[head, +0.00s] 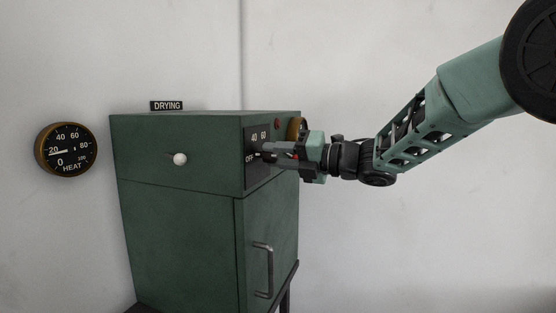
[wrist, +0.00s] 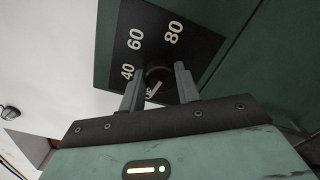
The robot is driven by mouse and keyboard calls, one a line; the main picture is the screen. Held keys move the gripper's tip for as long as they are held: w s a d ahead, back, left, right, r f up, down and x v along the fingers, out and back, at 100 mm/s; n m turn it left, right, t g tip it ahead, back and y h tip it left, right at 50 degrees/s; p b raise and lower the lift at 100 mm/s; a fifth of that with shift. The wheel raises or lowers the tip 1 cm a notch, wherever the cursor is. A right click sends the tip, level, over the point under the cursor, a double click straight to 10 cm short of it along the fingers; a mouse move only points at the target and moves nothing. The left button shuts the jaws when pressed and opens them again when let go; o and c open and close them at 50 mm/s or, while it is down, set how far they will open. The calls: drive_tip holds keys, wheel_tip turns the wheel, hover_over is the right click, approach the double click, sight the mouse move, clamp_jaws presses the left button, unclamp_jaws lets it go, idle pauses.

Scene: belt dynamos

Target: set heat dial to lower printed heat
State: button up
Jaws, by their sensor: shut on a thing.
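The heat dial is a dark knob (wrist: 158,76) on a black plate (wrist: 180,40) printed 40, 60 and 80 in the wrist view. In the head view the plate (head: 257,139) is on the right face of the green cabinet, with OFF, 40 and 60 readable. My gripper (wrist: 160,84) is shut on the dial, one finger on each side. In the head view my gripper (head: 270,150) hides the dial. The dial's pointer setting is not clear to me. The round HEAT gauge (head: 66,149) on the wall has its needle near 20.
The green cabinet (head: 180,230) carries a DRYING sign (head: 166,105) on top, a white knob (head: 180,159) on its left face and a door handle (head: 263,270) below the plate. A red button (head: 277,124) and a brass round thing (head: 296,128) are close beside my gripper.

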drive_tip(key=m, duration=0.5)
drive_tip(key=shift+d+m, duration=0.15)
drive_tip(key=shift+m, duration=0.15)
drive_tip(key=shift+m+p, duration=0.5)
drive_tip(key=shift+m, duration=1.3)
drive_tip(key=o, duration=1)
drive_tip(key=b+v, duration=0.6)
drive_tip(key=v, duration=1.1)
drive_tip(key=shift+w+d+r, duration=0.1)
drive_tip(key=shift+d+r, duration=0.05)
drive_tip(key=shift+d, duration=0.1)
drive_tip(key=shift+a+m, duration=0.1)
drive_tip(key=shift+m, duration=0.2)
